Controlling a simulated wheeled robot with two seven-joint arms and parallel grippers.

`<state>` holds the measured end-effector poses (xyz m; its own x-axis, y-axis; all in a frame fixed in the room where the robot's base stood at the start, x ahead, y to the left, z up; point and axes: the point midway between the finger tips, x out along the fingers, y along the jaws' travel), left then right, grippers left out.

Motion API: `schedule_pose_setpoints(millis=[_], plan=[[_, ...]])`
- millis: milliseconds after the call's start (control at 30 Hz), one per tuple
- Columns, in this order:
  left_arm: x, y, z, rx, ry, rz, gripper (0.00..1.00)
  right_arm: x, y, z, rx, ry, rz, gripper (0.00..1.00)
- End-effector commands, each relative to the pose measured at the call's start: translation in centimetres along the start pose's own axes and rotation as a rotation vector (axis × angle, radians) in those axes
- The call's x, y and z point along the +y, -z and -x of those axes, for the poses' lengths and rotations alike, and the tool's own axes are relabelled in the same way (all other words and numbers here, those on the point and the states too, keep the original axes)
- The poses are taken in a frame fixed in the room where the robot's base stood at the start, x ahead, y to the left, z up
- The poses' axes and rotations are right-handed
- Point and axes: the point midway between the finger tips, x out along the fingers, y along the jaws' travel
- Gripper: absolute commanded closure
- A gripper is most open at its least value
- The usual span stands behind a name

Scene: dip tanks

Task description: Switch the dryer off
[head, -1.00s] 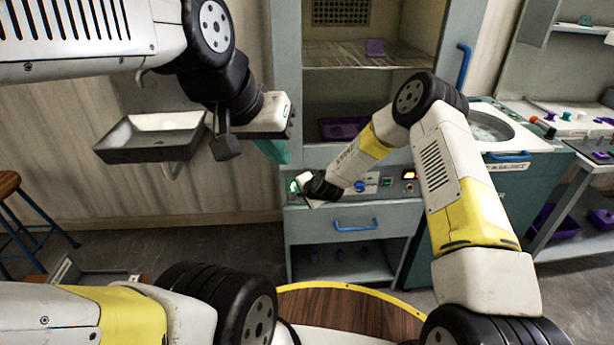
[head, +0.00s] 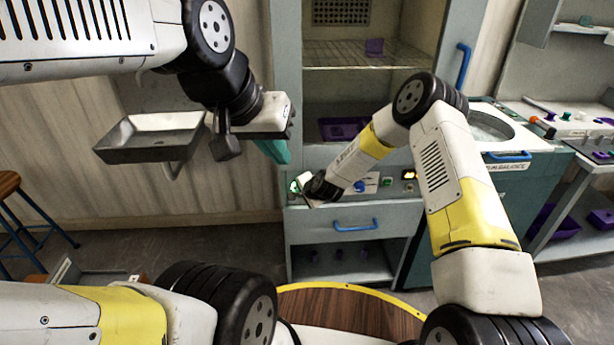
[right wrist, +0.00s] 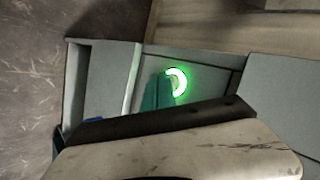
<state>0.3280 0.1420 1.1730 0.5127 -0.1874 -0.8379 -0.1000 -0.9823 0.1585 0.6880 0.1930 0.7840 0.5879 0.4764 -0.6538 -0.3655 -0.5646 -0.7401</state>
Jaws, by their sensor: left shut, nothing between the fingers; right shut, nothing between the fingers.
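The dryer (head: 287,110) is a tall grey cabinet, open at the front, in the middle of the head view. A button with a bright green glowing ring (right wrist: 177,82) is on its panel; its glow (head: 293,187) shows at the panel's left end in the head view. My right gripper (right wrist: 160,92) is shut and empty, its teal fingertips right in front of the button and covering the ring's left part. I cannot tell whether they touch it. My left gripper (head: 275,151) is shut and empty, hanging left of the dryer, well above the floor.
The panel also holds a blue knob (head: 360,186), a green button (head: 387,182) and an orange display (head: 409,174). A blue-handled drawer (head: 318,226) sits below. A wire rack (head: 340,54) and purple trays are inside. A grey sink (head: 150,152) is left, a teal machine (head: 535,185) right.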

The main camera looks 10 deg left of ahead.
Motion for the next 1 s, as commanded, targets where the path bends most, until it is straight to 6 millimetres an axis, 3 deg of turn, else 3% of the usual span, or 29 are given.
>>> schedule_pose_setpoints(millis=[1000], plan=[[0.0, 0.0, 0.0, 0.0, 0.0, 0.0, 1.0, -0.4, 0.4, -0.5, 0.001, 0.0, 0.0, 1.0]])
